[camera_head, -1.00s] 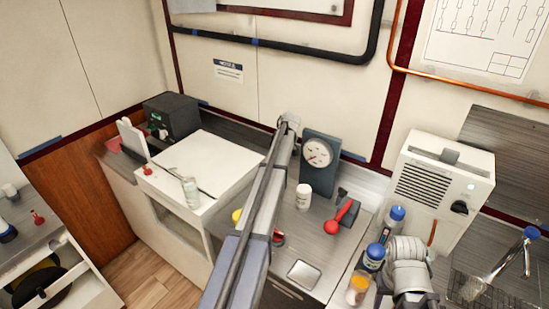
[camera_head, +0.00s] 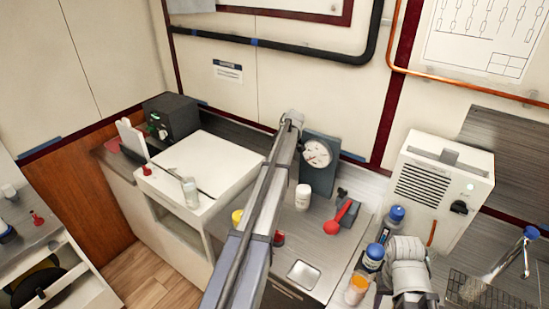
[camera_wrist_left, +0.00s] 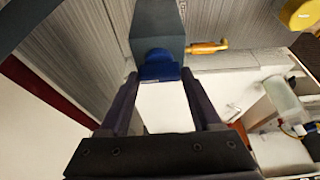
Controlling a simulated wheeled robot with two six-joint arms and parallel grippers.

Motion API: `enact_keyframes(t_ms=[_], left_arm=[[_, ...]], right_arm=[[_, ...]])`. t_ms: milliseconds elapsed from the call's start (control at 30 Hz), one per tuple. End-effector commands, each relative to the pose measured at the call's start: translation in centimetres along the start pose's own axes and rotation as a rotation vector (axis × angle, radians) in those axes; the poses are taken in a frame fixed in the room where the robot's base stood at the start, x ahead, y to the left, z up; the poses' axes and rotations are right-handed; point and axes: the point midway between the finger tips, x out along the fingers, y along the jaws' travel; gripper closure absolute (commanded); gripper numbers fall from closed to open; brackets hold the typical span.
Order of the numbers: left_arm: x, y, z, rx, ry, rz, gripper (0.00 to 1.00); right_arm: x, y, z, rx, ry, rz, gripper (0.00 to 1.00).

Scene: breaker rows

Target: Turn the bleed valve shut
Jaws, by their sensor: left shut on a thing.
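A blue valve handle (camera_wrist_left: 160,66) sits at the end of a dark grey block (camera_wrist_left: 158,25) in the left wrist view. A short orange-yellow stem (camera_wrist_left: 207,47) sticks out of the block's side. My left gripper (camera_wrist_left: 160,78) has one finger on each side of the blue handle and is shut on it. In the head view my left arm comes up from the bottom middle and hides its fingertips and the blue handle.
A gauge on a dark panel (camera_head: 318,155) stands beside my left arm's end. Blue-capped bottles (camera_head: 373,258) and a white vented unit (camera_head: 432,190) stand further right. A white box (camera_head: 205,160) lies left.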

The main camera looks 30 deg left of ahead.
Motion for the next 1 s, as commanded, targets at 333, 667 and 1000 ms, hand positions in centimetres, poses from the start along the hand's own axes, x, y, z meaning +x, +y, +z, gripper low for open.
enact_keyframes(t_ms=[333,667,1000], left_arm=[[0.0,0.0,0.0,-0.001,-0.001,0.000,0.05],[-0.2,0.0,0.0,0.000,0.000,0.000,0.05],[-3.4,-0.1,-0.2,0.001,0.000,0.000,0.05]], right_arm=[[0.0,0.0,0.0,0.000,0.000,0.000,0.50],[-0.2,0.0,0.0,0.000,0.000,0.000,0.50],[-3.2,0.3,0.2,-0.001,0.000,0.000,0.50]])
